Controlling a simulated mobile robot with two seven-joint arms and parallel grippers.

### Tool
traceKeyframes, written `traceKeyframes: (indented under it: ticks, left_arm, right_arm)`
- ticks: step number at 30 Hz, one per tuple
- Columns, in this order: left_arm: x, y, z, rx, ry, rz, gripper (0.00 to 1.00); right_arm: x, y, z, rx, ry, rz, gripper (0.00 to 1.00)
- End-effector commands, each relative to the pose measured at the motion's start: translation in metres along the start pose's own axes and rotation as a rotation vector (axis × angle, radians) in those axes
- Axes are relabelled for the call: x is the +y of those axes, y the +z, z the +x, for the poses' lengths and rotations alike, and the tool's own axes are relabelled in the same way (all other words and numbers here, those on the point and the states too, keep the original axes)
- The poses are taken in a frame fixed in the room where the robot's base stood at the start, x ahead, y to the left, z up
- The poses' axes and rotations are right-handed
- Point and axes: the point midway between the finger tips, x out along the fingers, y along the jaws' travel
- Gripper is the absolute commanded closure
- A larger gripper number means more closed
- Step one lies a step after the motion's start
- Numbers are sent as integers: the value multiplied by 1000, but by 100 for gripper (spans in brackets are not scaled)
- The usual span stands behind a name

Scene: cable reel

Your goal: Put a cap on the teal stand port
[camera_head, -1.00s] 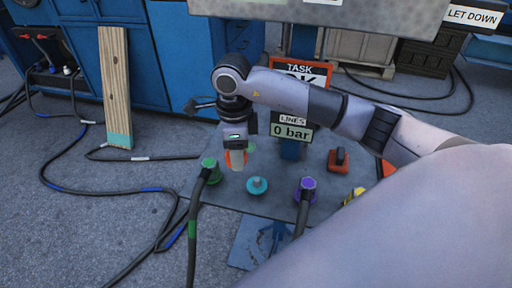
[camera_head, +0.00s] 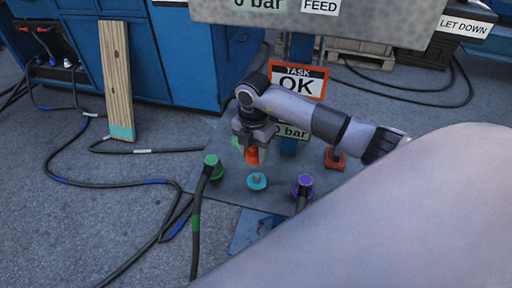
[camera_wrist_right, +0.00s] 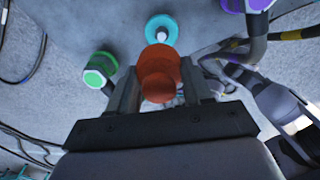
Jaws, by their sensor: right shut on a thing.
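The teal stand port (camera_head: 257,181) is a short round fitting with a paler centre, standing on the grey base plate. It also shows at the top of the right wrist view (camera_wrist_right: 161,30). My right gripper (camera_head: 252,150) is shut on an orange-red cap (camera_wrist_right: 159,73) with stepped round parts. In the head view the cap is just above and slightly left of the teal port, and looks apart from it. In the wrist view the cap hides part of the port's near side. My left gripper is not in view.
A green port with a hose (camera_head: 212,166) stands left of the teal one, a purple port with a hose (camera_head: 303,186) right. An orange-red block (camera_head: 335,159) sits farther right on the plate. A sign reading OK (camera_head: 298,80) stands behind. Cables lie on the left floor.

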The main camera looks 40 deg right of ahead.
Motion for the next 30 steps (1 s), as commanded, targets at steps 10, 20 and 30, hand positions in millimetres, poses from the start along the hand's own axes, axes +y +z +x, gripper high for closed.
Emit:
traceKeyframes:
  ticks: [10, 20, 30]
  left_arm:
    - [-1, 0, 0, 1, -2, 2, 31]
    - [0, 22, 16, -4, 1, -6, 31]
    - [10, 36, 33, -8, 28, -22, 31]
  right_arm:
    - [-4, 4, 9, 0, 1, 199, 93]
    - [-4, 4, 38, 0, 0, 197, 93]
    - [-4, 4, 79, 0, 0, 195, 93]
